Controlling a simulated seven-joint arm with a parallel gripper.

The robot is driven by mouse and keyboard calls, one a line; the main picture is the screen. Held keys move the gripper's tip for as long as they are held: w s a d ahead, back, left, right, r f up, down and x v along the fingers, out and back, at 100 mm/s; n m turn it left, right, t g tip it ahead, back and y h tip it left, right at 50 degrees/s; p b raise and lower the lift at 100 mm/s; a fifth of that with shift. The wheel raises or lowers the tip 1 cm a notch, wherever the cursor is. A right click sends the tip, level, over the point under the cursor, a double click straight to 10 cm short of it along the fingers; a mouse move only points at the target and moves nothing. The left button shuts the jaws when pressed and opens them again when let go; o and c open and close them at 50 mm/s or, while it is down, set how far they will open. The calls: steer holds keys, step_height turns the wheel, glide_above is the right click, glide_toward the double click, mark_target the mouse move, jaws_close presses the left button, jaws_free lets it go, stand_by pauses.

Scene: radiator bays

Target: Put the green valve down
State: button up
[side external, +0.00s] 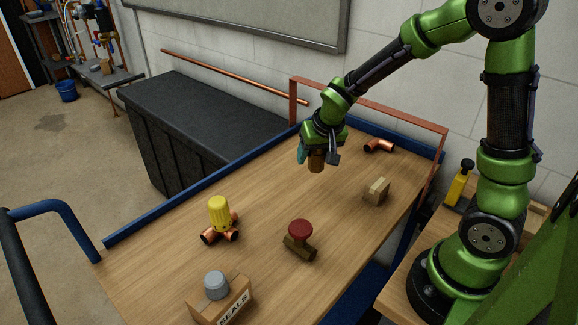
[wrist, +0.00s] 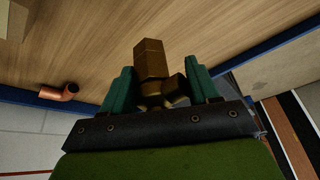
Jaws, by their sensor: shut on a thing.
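My gripper (side external: 318,150) is over the far part of the wooden bench top in the side view. It is shut on a brass-coloured valve (side external: 316,162), which hangs below it, apparently above the wood. In the wrist view, the valve's blocky brass body (wrist: 151,62) shows between my two teal fingers (wrist: 160,88). No green part of the valve can be made out; its handle may be hidden by the gripper. Another brass valve with a red round handle (side external: 300,228) lies on the bench nearer the camera.
The bench (side external: 160,262) also holds a yellow-capped copper tee (side external: 219,212), a box marked SEALS (side external: 232,303) with a grey cap (side external: 216,284), a small tan block (side external: 377,190) and a copper elbow (side external: 378,146). A copper-coloured rail (side external: 375,107) runs along the back. Wood between them is clear.

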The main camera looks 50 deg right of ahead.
mark_target(317, 168)
step_height(317, 168, down, 7)
steer(key=shift+r, duration=0.15)
stand_by(0.4)
steer(key=o, duration=1.5)
steer(key=shift+c, duration=0.2)
steer(key=shift+s+r, duration=0.1)
steer(key=shift+r, duration=0.25)
steer(key=s+a+r+n+t+y, duration=0.1)
steer(key=s+a+r, duration=0.3)
steer(key=s+r, duration=0.4)
steer(key=s+a+r+n+t+y, duration=0.1)
steer(key=s+a+r, duration=0.4)
steer(key=r, duration=0.8)
steer(key=s+t+y, duration=0.1)
steer(key=s, duration=0.1)
steer(key=shift+s+a+n+y, duration=0.2)
steer(key=shift+s+n+y, duration=0.1)
steer(key=shift+s+y, duration=0.1)
